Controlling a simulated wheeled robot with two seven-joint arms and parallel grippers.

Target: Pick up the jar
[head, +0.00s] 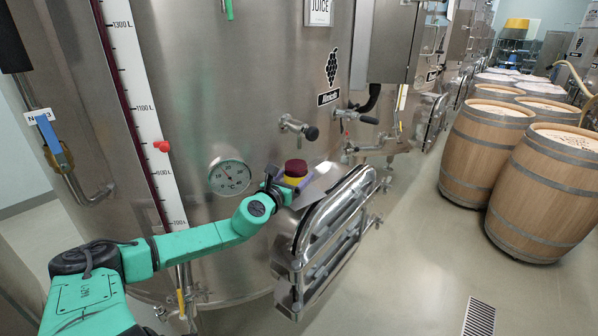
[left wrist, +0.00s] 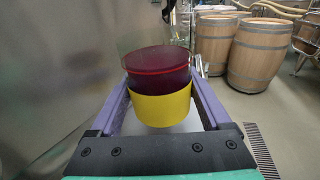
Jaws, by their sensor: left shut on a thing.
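The jar (head: 295,168) has a dark red top part and a yellow band below it. In the head view it is small, at the end of my left arm, in front of the steel vat and above the hatch. My left gripper (head: 282,180) is at the jar. In the left wrist view the jar (left wrist: 158,85) stands upright between the two purple fingers of my left gripper (left wrist: 158,108), which are shut on it at the yellow band. Whether the jar's base touches a surface is hidden. My right gripper is not in view.
A steel vat (head: 240,90) with a dial gauge (head: 229,176) and a valve (head: 298,127) stands close behind the jar. Its open-framed metal hatch (head: 325,240) juts out below. Wooden barrels (head: 545,190) stand at the right. The floor (head: 420,250) between is clear, with a drain grate (head: 479,317).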

